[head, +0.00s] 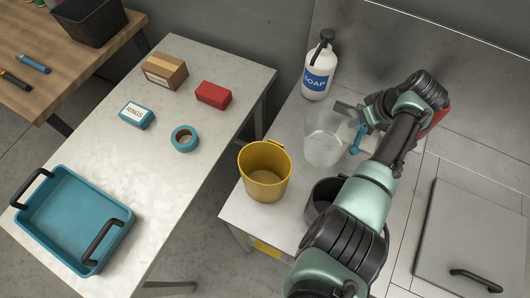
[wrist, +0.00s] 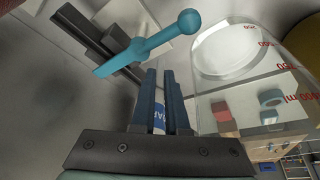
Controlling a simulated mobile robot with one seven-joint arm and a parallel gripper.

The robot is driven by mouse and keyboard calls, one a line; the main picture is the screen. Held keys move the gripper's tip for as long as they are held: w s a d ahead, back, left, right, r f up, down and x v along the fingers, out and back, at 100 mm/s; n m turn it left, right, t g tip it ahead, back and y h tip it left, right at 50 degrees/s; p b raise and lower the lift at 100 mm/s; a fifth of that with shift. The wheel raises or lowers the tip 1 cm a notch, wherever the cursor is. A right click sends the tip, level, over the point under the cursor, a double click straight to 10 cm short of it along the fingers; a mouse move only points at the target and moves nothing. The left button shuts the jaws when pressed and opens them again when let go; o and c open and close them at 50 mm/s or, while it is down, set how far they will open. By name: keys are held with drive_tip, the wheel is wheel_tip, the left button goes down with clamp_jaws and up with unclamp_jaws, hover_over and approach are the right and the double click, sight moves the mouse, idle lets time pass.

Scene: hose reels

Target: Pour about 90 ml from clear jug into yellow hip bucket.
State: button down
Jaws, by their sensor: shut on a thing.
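The clear jug (head: 322,145) is just right of the yellow hip bucket (head: 264,190) in the head view and looks about upright. I cannot tell whether its base touches the counter, and no liquid level can be made out. My gripper (head: 356,124) is at the jug's right side, shut on its teal handle (head: 355,142). In the wrist view my gripper (wrist: 160,76) shows below the teal handle (wrist: 150,44), and the jug wall (wrist: 255,88) with red ml marks fills the right. The bucket stands upright and open, with no clear liquid inside.
A soap bottle (head: 319,72) stands behind the jug. A dark round container (head: 322,198) stands in front, partly hidden by my arm. The left table (head: 190,80) holds a teal tray (head: 75,215), tape roll (head: 184,139), boxes and a red block (head: 213,94). A floor gap separates the table and counter.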

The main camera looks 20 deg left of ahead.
sight(360, 108)
drive_tip(key=shift+s+a+r+p, duration=0.1)
drive_tip(key=shift+s+r+p, duration=0.1)
drive_tip(key=shift+r+p, duration=0.35)
drive_tip(key=r+t+p, duration=0.1)
drive_tip(key=p, duration=0.2)
drive_tip(key=s+r+h+p, duration=0.1)
drive_tip(key=r+p, duration=0.1)
drive_tip(key=p, duration=0.1)
drive_tip(key=a+r+t+h+p, duration=0.1)
drive_tip(key=r+p, duration=0.1)
drive_tip(key=p, duration=0.1)
drive_tip(key=shift+s+n+t+p, duration=0.15)
drive_tip(key=shift+n+t+p, duration=0.15)
drive_tip(key=shift+n, duration=0.1)
drive_tip(key=shift+s+a+r+t+p, duration=0.2)
drive_tip(key=shift+s+r+t+p, duration=0.1)
drive_tip(key=shift+p, duration=0.1)
drive_tip(key=s+a+r+n+t+h, duration=0.1)
drive_tip(key=s+a+r+t+h, duration=0.1)
drive_tip(key=r, duration=0.3)
drive_tip(key=s+a+r+n+t+h+b, duration=0.1)
drive_tip(key=s+a+r+t+h, duration=0.1)
drive_tip(key=s+r+t, duration=0.1)
wheel_tip(360, 108, up, 3)
drive_tip(key=shift+s+f+t+b, duration=0.1)
drive_tip(key=shift+s+t+b, duration=0.15)
drive_tip(key=shift+t, duration=0.55)
drive_tip(key=shift+a+b, duration=0.15)
drive_tip(key=shift+b, duration=0.2)
